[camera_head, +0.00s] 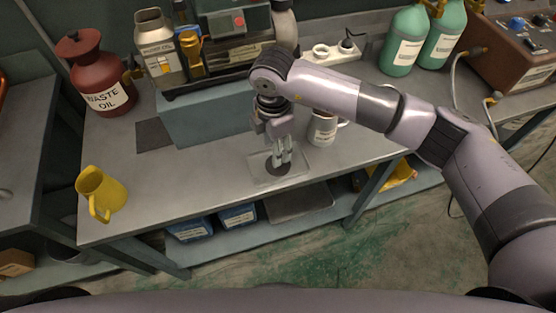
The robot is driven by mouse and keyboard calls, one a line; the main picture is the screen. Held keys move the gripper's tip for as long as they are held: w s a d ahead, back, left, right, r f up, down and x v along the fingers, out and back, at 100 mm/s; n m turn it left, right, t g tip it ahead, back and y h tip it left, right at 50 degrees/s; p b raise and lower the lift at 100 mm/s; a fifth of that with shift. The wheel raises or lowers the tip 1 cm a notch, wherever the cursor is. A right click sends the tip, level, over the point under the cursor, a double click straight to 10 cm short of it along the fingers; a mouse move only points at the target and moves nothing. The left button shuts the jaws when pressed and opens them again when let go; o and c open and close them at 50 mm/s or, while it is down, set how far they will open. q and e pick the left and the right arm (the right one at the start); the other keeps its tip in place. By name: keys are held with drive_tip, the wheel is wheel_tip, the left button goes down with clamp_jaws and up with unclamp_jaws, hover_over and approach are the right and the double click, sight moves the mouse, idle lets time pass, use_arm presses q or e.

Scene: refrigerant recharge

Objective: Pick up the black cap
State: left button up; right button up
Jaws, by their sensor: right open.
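The black cap (276,170) is a small dark disc lying in a shallow clear tray (262,178) near the front of the grey workbench. My right gripper (279,160) is above the cap, pointing down with its fingers open. The fingertips are very close to the cap and hide part of it. I cannot tell whether they touch it. My left gripper does not show.
A white mug (323,129) stands right of the gripper. A teal box (205,118) stands behind. A red waste oil can (100,80) and yellow jug (102,193) stand left; green bottles (403,42) stand back right. The bench (185,185) is clear left of the tray.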

drive_tip(key=f, duration=0.2)
drive_tip(key=d+f+p, duration=0.1)
drive_tip(key=f, duration=0.1)
drive_tip(key=shift+w+f, duration=0.1)
drive_tip(key=shift+f+p, duration=0.3)
drive_tip(key=shift+f, duration=0.25)
clamp_jaws()
